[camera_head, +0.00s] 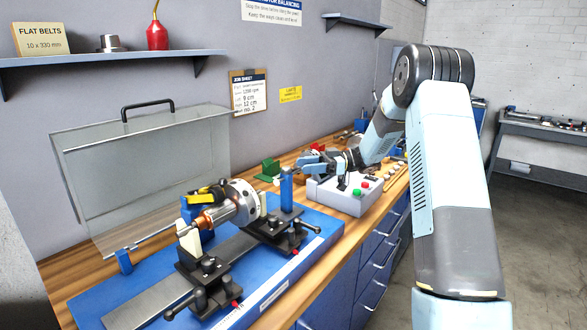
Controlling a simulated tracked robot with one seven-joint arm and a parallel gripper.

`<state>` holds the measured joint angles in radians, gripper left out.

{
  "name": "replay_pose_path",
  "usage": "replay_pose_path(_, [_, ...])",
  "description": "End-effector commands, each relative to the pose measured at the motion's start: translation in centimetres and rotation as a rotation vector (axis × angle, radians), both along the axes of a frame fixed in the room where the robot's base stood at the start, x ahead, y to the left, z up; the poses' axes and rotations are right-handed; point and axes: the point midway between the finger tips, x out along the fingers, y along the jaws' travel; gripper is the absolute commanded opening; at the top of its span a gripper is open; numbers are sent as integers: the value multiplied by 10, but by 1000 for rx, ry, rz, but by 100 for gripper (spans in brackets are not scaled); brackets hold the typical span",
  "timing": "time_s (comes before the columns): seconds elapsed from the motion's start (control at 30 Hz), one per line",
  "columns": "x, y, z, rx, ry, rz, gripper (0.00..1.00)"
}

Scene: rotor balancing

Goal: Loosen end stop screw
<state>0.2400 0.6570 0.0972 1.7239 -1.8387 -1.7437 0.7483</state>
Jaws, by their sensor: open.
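A balancing machine with a blue base (330,228) stands on the wooden bench. Its rotor (240,203), with a copper winding and a silver disc, lies across two black supports (200,265). A taller blue post (286,190) stands at the right end. I cannot make out a screw on either one.
A control box (345,198) with red and green buttons sits right of the post. A clear guard (145,165) with a black handle stands behind the machine. Dark clamp handles (170,310) stick out at the front. Blue drawers (370,262) are under the bench.

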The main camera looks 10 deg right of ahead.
Motion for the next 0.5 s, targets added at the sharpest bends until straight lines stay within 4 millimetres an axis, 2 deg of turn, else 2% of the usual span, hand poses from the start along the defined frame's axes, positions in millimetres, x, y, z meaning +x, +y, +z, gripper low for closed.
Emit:
replay_pose_path(0.1, [4, -24, -1, 0, 0, -2, 52])
replay_pose_path(0.23, [7, -45, -1, 0, 1, -2, 52])
replay_pose_path(0.5, [10, -66, -1, 0, 1, 0, 52])
